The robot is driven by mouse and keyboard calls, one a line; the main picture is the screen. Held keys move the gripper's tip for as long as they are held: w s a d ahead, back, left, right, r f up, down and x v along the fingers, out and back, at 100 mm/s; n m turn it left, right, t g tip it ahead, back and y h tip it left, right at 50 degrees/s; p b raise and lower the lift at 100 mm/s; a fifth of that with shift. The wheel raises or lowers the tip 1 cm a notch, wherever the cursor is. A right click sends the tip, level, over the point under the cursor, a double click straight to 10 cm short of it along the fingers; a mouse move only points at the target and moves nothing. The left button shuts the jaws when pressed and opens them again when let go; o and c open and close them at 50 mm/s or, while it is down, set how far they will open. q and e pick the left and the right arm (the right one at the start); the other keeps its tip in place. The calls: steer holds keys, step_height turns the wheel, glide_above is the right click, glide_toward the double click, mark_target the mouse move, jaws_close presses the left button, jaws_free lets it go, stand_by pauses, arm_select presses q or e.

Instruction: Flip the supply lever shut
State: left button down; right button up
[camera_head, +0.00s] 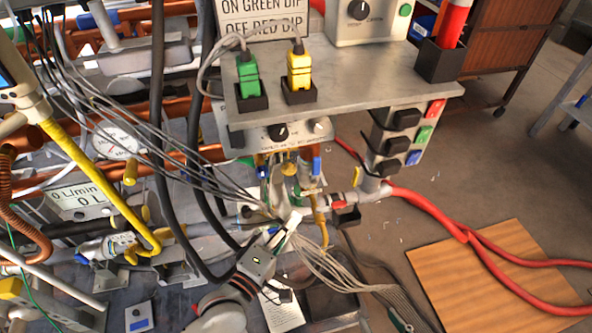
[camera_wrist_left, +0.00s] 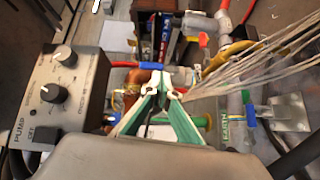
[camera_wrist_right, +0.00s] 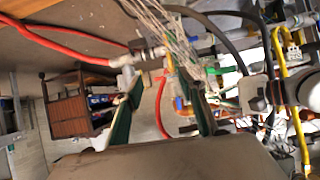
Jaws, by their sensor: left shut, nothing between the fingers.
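The frames do not make clear which handle is the supply lever. Near my left gripper (camera_head: 290,220), the head view shows a red handle (camera_head: 339,204) on a pipe fitting, a thin yellow lever (camera_head: 320,222) and an upright blue handle (camera_head: 316,165). The left wrist view shows a red handle (camera_wrist_left: 203,40) and a blue handle (camera_wrist_left: 125,64) beyond my left gripper (camera_wrist_left: 165,86). Its green fingers meet at the tips, with nothing between them. My right gripper (camera_wrist_right: 158,100) is open and empty in the right wrist view, its fingers wide apart, facing the pipework.
Grey-white cables (camera_head: 330,265) hang around my left gripper. A grey shelf (camera_head: 360,98) with green and yellow plugs overhangs the pipework. A red hose (camera_head: 440,215) runs right over a wooden board (camera_head: 500,275). A pump box with knobs (camera_wrist_left: 62,95) stands left in the left wrist view.

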mark_target(316, 166)
arm_select(q)
steer(key=shift+n+t, duration=0.3)
steer(key=shift+n, duration=0.5)
steer(key=w, duration=0.1)
steer(key=w+a+r, duration=0.1)
steer(key=w, duration=0.1)
steer(key=w+a+r, duration=0.1)
steer(key=w, duration=0.1)
steer(key=shift+a+p, duration=0.25)
steer(key=shift+p, duration=0.05)
arm_select(e)
steer(key=d, duration=0.1)
steer(key=n, duration=0.1)
steer(key=d+f+h, duration=0.1)
steer(key=shift+s+d+n+g, duration=0.25)
steer(key=shift+d+n+g, duration=0.05)
steer(key=shift+d, duration=0.05)
arm_select(q)
steer(key=b+x, duration=0.2)
steer(key=x, duration=0.8)
arm_select(e)
steer(key=shift+w+a+r, duration=0.1)
steer(key=shift+w+a, duration=0.15)
steer(key=shift+a, duration=0.15)
arm_select(q)
steer(key=shift+w, duration=0.1)
arm_select(e)
steer(key=shift+w+r, duration=0.1)
